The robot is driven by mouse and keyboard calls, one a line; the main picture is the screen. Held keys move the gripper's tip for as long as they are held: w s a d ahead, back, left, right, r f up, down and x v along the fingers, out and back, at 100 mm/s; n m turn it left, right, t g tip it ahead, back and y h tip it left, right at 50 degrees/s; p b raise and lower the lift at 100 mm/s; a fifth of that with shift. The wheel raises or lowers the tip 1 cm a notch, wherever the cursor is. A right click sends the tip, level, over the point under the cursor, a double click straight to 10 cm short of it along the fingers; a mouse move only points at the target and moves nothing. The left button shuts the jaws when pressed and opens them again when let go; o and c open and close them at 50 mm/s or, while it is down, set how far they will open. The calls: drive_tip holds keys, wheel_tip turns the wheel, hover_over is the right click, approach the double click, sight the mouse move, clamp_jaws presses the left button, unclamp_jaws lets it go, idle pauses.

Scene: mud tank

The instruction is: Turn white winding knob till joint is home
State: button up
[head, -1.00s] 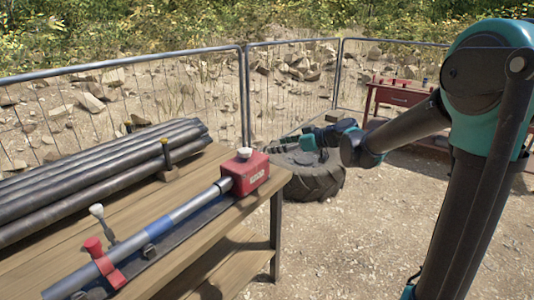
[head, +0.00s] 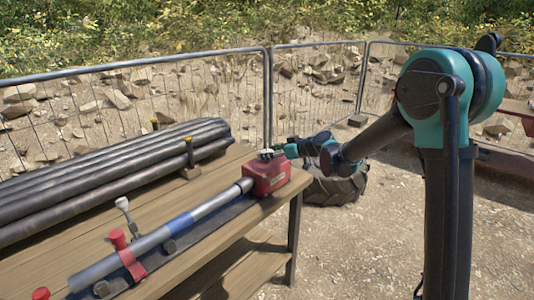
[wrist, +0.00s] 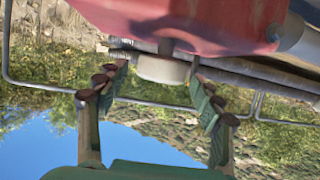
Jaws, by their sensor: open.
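The red box (head: 266,177) sits at the right end of the wooden bench, on the end of a grey and blue tube (head: 183,222). My gripper (head: 271,154) is at the top of this box and mostly hides the knob there. In the wrist view, where the scene is upside down, the white winding knob (wrist: 162,69) sticks out of the red box (wrist: 190,22). My open gripper (wrist: 158,84) has one finger on each side of the knob. Gaps show between the fingers and the knob, so I cannot see contact.
Several dark pipes (head: 110,171) lie along the back of the bench (head: 85,252). A red clamp (head: 127,258) and a white-topped lever (head: 124,205) are near the tube's left end. A tyre (head: 338,188) lies behind the box. A mesh fence (head: 200,92) runs behind; open gravel is at right.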

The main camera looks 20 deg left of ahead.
drive_tip(key=shift+x, duration=0.85)
drive_tip(key=shift+c, duration=0.3)
drive_tip(key=c, duration=1.1)
drive_tip(key=shift+m+t, duration=0.3)
drive_tip(key=shift+t, duration=0.1)
